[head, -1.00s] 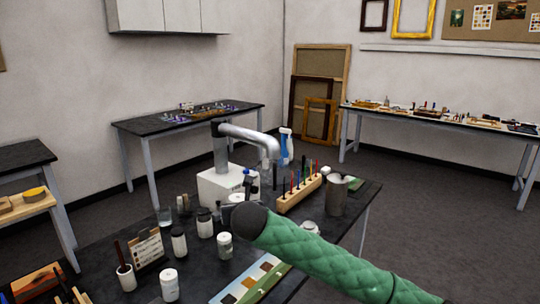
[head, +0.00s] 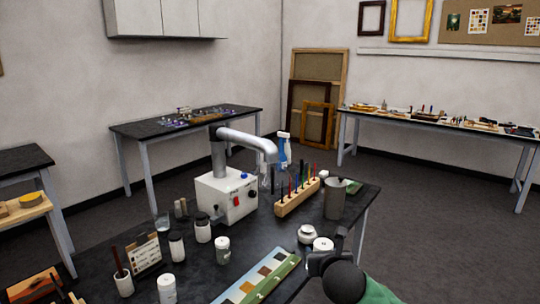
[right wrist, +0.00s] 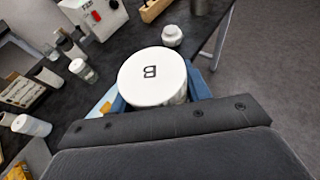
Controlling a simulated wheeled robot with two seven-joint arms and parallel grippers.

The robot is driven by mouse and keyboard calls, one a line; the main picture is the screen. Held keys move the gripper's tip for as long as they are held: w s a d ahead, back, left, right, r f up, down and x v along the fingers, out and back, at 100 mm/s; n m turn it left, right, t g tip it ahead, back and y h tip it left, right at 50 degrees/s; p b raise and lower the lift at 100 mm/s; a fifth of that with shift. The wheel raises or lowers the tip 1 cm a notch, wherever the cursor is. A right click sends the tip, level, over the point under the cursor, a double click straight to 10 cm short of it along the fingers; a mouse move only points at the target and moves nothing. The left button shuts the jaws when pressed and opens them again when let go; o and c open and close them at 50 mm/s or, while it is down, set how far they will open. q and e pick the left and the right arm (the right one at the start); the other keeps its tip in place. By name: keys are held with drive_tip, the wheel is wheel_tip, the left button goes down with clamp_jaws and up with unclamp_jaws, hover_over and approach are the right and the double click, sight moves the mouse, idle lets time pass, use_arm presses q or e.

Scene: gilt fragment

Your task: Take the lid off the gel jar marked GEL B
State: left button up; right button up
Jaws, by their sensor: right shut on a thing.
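A round white lid marked with a black B (right wrist: 151,76) fills the middle of the right wrist view, upside down there. My right gripper (right wrist: 158,98) is shut on it, a blue finger at each side. In the head view this white piece (head: 322,243) shows just beyond my right gripper (head: 327,254), at the near right of the black bench. Whether a jar body is under the lid is mostly hidden. My left gripper is not in view.
Another small white jar (head: 307,233) stands just beyond. A metal cup (head: 335,199), a wooden rack of coloured tools (head: 297,197) and a white box with a pipe arm (head: 226,196) stand farther back. A colour chart (head: 262,279) lies to the left.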

drive_tip(key=s+d+f, duration=0.3)
drive_tip(key=s+f, duration=0.1)
drive_tip(key=f, duration=0.4)
drive_tip(key=s+d+f+h, duration=0.1)
drive_tip(key=s+d+f, duration=0.3)
drive_tip(key=f, duration=0.4)
drive_tip(key=shift+s+f+m, duration=0.15)
drive_tip(key=shift+s+m, duration=0.25)
drive_tip(key=shift+s, duration=0.25)
drive_tip(key=shift+a, duration=0.1)
